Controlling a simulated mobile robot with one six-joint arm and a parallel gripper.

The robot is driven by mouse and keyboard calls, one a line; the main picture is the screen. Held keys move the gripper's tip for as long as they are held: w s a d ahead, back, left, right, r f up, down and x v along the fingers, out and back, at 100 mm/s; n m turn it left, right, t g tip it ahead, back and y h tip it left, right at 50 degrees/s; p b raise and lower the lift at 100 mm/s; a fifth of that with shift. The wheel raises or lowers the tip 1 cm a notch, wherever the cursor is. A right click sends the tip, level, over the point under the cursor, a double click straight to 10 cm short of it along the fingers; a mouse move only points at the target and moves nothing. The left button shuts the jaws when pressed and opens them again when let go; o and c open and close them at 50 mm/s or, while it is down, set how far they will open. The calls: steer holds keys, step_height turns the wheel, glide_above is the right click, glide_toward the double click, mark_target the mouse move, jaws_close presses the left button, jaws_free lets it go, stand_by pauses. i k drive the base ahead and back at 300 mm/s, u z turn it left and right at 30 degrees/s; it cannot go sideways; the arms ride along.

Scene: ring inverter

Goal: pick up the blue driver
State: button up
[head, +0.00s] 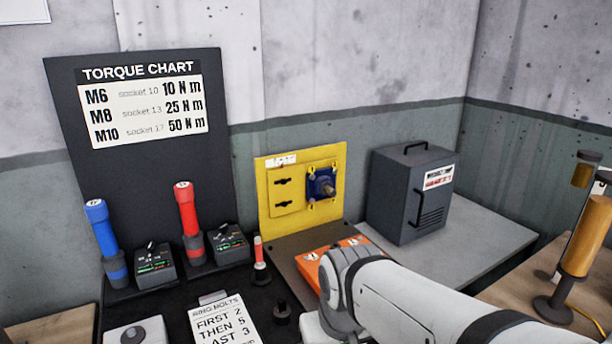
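The blue driver (102,234) stands upright, leaning slightly, at the left of the black bench in the head view. It has a blue handle with a dark lower part and a blue band, and its foot is in or on a dark holder. My arm enters from the lower right, well to the right of the blue driver. My gripper itself cannot be made out; only white and grey arm links show.
A red driver (187,216) stands to the right, with small dark display units (153,262) beside the drivers. A torque chart board (140,150) rises behind. A yellow panel (268,225), an orange box (308,268) and a dark grey cabinet (392,200) are further right.

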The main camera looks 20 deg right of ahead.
mark_target(97, 212)
steer(key=z, duration=1.45)
steer(key=k, duration=0.95)
steer(key=u, duration=0.85)
steer(key=i, duration=1)
steer(key=u, duration=1.1)
steer(key=k, duration=0.15)
